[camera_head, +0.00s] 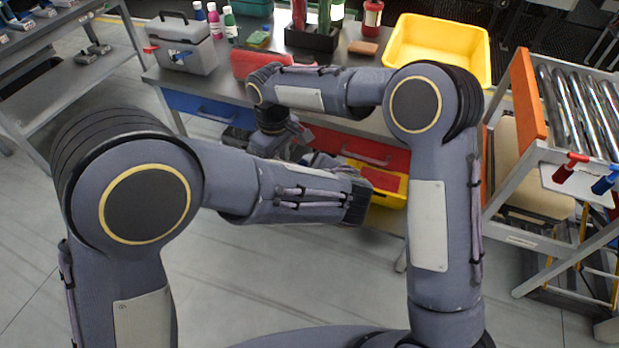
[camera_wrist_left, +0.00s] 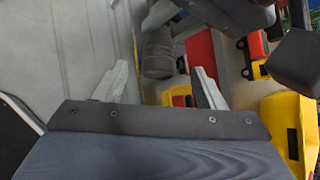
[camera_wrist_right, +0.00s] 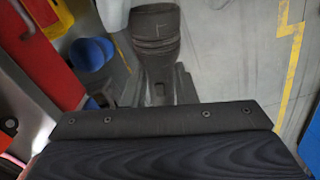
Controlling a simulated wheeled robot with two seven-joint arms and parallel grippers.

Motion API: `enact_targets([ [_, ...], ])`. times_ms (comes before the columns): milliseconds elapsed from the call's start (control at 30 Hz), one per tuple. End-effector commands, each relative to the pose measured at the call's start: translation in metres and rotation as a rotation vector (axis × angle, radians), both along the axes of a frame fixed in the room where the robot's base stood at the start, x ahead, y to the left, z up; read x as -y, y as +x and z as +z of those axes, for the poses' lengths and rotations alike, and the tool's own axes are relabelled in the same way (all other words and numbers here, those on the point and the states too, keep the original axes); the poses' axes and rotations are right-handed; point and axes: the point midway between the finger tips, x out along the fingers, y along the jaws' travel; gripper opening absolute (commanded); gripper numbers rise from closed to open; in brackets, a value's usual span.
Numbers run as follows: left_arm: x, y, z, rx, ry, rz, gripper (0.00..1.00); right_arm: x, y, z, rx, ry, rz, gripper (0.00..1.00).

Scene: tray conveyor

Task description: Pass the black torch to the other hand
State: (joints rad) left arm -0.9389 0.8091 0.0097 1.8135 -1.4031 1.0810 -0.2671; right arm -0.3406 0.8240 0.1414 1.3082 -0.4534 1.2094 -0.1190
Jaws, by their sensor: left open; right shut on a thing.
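The black torch (camera_wrist_right: 155,35) is a dark ridged cylinder in the right wrist view, held in my right gripper (camera_wrist_right: 163,88), which is shut on it. In the left wrist view the torch (camera_wrist_left: 157,52) shows its thick dark end, just beyond and between the two fingertips of my left gripper (camera_wrist_left: 159,70). That gripper is open, its pale fingers wide apart, and it is not closed on the torch. Whether they touch cannot be told. In the head view my left forearm hides the left gripper and the torch.
The workbench (camera_head: 375,62) behind my arms bears a yellow bin (camera_head: 398,52), a grey toolbox (camera_head: 186,52), bottles (camera_head: 214,20) and a red case (camera_head: 262,62). A roller conveyor (camera_head: 526,100) stands at right, a grey rack (camera_head: 70,75) at left. Floor in front of the bench is open.

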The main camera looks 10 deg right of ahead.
Motion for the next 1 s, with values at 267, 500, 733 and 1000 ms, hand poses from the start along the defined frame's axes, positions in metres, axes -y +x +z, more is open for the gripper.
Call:
enact_targets([
  [267,-0.009,0.031,-0.024,0.0,0.0,0.002,0.63,0.0,0.0,0.0,0.001,0.001,0.0,0.0],
  [500,-0.011,0.037,-0.029,-0.001,-0.002,0.0,0.63,0.0,0.0,0.001,0.001,0.001,0.0,0.0],
  [733,-0.011,0.037,-0.029,0.0,-0.001,0.0,0.58,0.0,0.0,0.0,0.001,0.001,0.0,0.0],
  [1000,-0.011,0.037,-0.029,0.0,-0.002,-0.001,0.23,0.0,0.0,0.0,0.001,0.001,0.0,0.0],
])
